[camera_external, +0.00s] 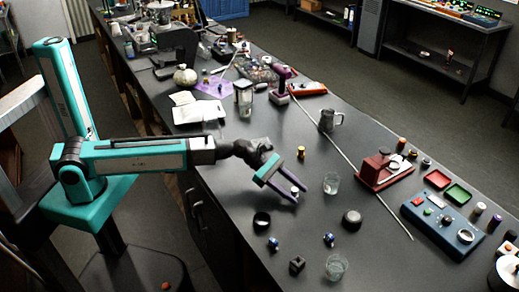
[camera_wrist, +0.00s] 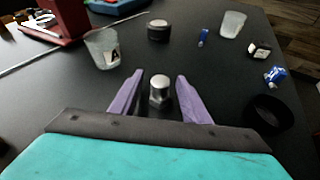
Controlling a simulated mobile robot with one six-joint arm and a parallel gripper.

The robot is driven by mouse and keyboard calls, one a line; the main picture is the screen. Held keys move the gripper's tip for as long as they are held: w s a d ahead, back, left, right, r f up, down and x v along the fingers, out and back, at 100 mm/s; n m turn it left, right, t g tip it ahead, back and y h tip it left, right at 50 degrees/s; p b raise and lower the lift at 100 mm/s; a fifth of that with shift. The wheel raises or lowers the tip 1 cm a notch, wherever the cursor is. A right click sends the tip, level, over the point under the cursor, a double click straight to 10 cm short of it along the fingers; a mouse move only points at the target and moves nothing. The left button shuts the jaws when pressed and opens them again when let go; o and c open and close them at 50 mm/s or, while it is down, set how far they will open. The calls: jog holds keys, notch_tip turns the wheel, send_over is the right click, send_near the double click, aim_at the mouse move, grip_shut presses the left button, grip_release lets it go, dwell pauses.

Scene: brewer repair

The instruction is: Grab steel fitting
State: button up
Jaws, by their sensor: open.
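The steel fitting (camera_wrist: 160,91) is a small silvery piece with a rounded top, upright on the dark bench. In the wrist view it sits between the two purple fingers of my gripper (camera_wrist: 160,88), with a gap on each side. In the external view my gripper (camera_external: 293,193) reaches down to the bench at centre, and the fitting (camera_external: 294,190) shows small between the fingertips, partly hidden by them. My gripper is open and holds nothing.
A clear glass (camera_external: 331,184), a dark round puck (camera_external: 352,219), a black ring (camera_external: 262,220) and small blue parts (camera_external: 274,243) stand around the gripper. A gold fitting (camera_external: 301,152) stands behind. A long thin rod (camera_external: 345,158) crosses the bench. A red device (camera_external: 385,172) is at right.

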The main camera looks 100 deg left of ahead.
aim_at(295, 189)
grip_shut()
jog(key=shift+r, duration=0.1)
jog(key=shift+r+b, duration=0.75)
jog(key=shift+r, duration=4.2)
